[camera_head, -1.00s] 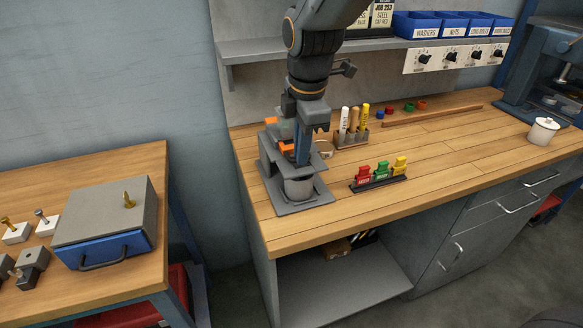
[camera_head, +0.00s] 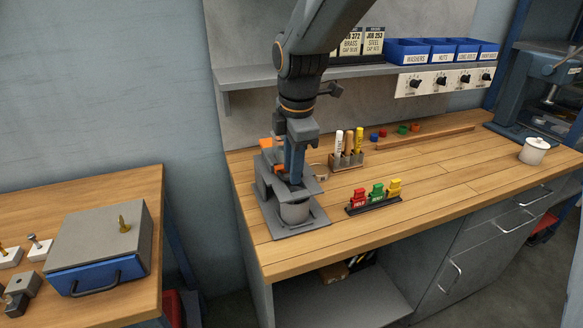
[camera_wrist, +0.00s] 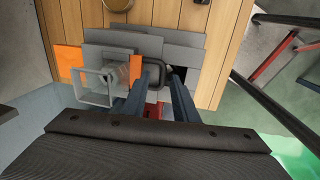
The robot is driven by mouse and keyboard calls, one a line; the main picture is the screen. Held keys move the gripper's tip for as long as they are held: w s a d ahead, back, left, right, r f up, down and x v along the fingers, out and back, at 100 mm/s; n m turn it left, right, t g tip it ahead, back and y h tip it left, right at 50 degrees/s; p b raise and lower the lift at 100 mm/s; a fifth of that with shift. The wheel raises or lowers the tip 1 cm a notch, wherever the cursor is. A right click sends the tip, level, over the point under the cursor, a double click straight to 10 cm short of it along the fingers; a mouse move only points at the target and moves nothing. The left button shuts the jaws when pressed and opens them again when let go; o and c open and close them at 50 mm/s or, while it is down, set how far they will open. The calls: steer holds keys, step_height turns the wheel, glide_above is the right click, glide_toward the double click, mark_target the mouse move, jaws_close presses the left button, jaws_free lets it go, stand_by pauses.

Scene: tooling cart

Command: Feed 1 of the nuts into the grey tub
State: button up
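The grey tub (camera_head: 294,212) is a small round cup on the base plate of a grey dispenser (camera_head: 270,195) at the bench's left end. Orange parts show on the dispenser, also in the wrist view (camera_wrist: 69,66). My gripper (camera_head: 296,180) points down at the dispenser, just above and behind the tub. In the wrist view, its two dark blue fingers (camera_wrist: 162,80) stand apart beside a dark looped part (camera_wrist: 181,70); I cannot tell whether they grip it. A square open grey frame (camera_wrist: 92,98) lies left of them. No loose nuts can be made out; the tub's inside is hidden.
A marker rack (camera_head: 347,160) and a red, green and yellow tag stand (camera_head: 375,203) are right of the dispenser. A blue bin labelled NUTS (camera_head: 437,52) is on the shelf. A white lidded pot (camera_head: 534,151) stands far right.

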step_height(320, 180, up, 7)
steer(key=s+b, duration=0.1)
steer(key=shift+d+r, duration=0.15)
steer(key=shift+d, duration=0.05)
stand_by(0.7)
steer(key=s+d+f+m, duration=0.6)
steer(key=d+f+m, duration=0.2)
steer(key=d+m, duration=0.2)
steer(key=s+d+f+m, duration=0.7)
steer(key=d+f+m, duration=0.2)
steer(key=m, duration=0.3)
steer(key=shift+s+d+g+h, duration=0.3)
steer(key=shift+d+g, duration=0.1)
steer(key=shift+d, duration=0.5)
steer(key=shift+f, duration=0.1)
